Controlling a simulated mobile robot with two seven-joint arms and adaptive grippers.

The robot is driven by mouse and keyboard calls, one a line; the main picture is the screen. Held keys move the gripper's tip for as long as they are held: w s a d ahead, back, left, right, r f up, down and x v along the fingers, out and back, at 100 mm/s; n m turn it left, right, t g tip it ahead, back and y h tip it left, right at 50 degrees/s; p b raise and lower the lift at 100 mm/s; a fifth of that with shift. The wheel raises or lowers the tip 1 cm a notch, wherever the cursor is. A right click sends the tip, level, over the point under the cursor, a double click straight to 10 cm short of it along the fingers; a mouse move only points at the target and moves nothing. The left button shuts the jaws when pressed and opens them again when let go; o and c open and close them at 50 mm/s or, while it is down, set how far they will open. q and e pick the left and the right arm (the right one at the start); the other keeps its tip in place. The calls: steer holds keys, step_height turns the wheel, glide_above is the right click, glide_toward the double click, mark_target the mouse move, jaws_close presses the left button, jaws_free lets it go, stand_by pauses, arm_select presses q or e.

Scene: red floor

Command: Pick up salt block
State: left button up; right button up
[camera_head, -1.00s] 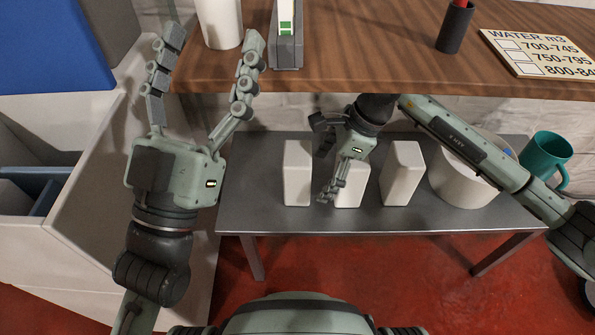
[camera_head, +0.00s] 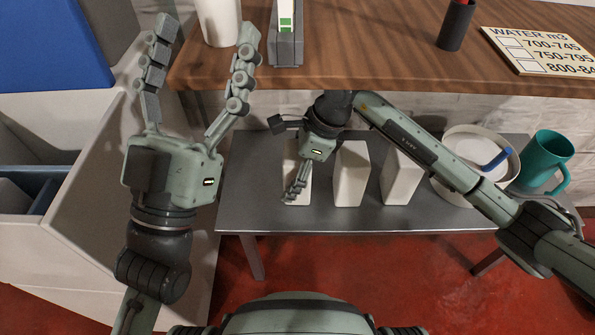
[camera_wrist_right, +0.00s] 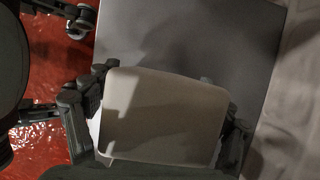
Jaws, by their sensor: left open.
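Three white blocks stand upright in a row on a grey metal table (camera_head: 350,218): a left block (camera_head: 290,150), a middle block (camera_head: 350,172) and a right block (camera_head: 402,178). Which is salt I cannot tell. My right gripper (camera_head: 287,160) is above the left block, its fingers spread, one in front of it. In the right wrist view, the block's pale top (camera_wrist_right: 165,118) fills the space between the fingers of my right gripper (camera_wrist_right: 158,122); contact is unclear. My left gripper (camera_head: 205,28) is open and empty, raised at the left.
A white round bowl (camera_head: 450,185) holding a blue item and a teal mug (camera_head: 545,160) stand at the table's right. A wooden shelf (camera_head: 370,50) overhangs the back. An open white drawer (camera_head: 75,225) is at the left.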

steer(key=shift+s+d+f, duration=0.1)
steer(key=c, duration=1.4)
steer(key=shift+r, duration=0.2)
